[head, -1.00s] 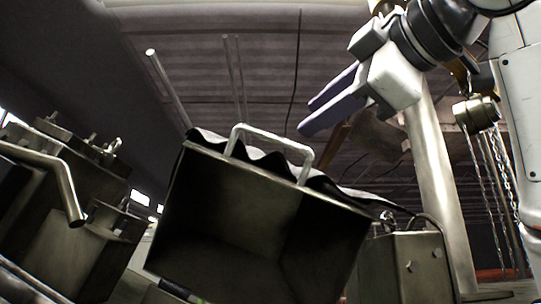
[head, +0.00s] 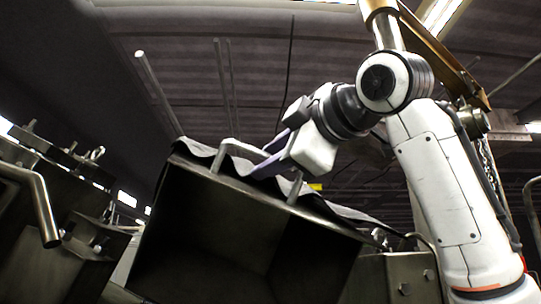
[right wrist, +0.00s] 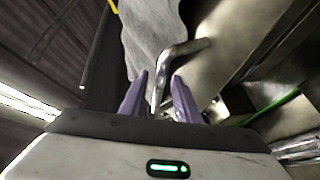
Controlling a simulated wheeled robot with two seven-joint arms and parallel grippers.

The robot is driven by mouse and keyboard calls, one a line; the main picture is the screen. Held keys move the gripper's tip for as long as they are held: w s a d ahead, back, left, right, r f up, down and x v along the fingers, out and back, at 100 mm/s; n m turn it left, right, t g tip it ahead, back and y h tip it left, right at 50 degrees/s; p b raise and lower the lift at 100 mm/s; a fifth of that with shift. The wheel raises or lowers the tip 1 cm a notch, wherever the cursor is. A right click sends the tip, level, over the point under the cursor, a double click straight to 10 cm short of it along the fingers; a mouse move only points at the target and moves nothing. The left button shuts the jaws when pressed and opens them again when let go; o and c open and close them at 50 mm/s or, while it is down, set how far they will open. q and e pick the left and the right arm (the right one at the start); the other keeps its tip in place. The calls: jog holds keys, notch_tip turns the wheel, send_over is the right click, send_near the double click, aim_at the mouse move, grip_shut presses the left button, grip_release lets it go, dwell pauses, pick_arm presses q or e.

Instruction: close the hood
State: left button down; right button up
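The hood (head: 215,225) is a dark, open-fronted metal box, tilted up in the middle of the head view. A metal bar handle (head: 243,148) stands on its upper front edge. My right gripper (head: 263,167) is at the handle, its purple fingers hiding part of the bar. In the right wrist view, the bent handle bar (right wrist: 165,70) runs between the two parted fingers (right wrist: 158,90). The gripper is open, with gaps beside the bar. My left gripper is not in view.
Grey crinkled cloth-like material (head: 330,207) lies along the hood's top edge. Machine parts with a bent metal bar (head: 42,205) stand at the left. A metal block (head: 397,275) stands right of the hood. Open space lies above the hood.

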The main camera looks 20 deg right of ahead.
grip_shut()
